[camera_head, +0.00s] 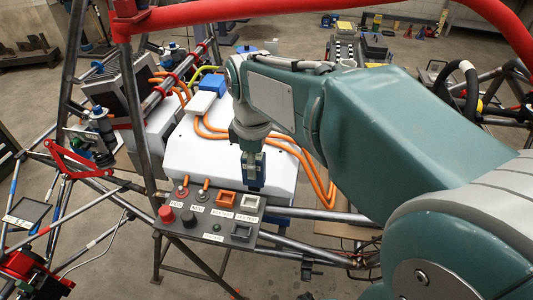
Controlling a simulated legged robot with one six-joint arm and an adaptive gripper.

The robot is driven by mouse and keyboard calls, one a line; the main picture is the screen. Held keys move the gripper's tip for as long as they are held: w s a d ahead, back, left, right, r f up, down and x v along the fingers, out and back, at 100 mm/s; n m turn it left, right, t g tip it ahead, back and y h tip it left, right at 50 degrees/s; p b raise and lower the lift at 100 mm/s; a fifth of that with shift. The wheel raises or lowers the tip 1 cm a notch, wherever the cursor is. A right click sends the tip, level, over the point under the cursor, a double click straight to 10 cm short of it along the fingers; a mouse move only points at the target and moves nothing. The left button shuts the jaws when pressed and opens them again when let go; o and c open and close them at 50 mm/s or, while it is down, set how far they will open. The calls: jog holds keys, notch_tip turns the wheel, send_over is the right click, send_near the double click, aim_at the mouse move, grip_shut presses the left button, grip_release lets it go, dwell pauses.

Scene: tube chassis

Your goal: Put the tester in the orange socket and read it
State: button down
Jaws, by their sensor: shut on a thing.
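My gripper (252,150) points down from the end of my arm, just behind the control panel (176,230). It is shut on a small dark blue-grey thing, which I take to be the tester (256,174); its face and any display are too small to read. The orange socket (225,198) is a square-framed opening in the panel's back row. The tester's lower end is above and to the right of it, nearest the pale-framed socket (249,203) beside it. I cannot tell the exact gap.
A grey socket (241,231), a red button (167,214), a black button (188,218) and two toggles share the panel. Behind it is a large white box (205,150) with orange cables (309,171). A red tube (330,12) crosses above; frame tubes surround the panel.

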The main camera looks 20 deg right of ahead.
jog(key=w+a+f, duration=0.4)
jog(key=w+a, duration=0.2)
jog(key=w, duration=0.1)
jog(key=shift+w+d+f, duration=0.1)
jog(key=shift+f, duration=1.35)
jog(key=shift+d+f, duration=0.1)
jog(key=shift+f, duration=1.3)
jog(key=shift+f, duration=0.55)
jog(key=c, duration=0.6)
grip_release()
jog(key=shift+r, duration=0.1)
notch_tip(320, 180, up, 11)
jog(key=shift+d, duration=0.1)
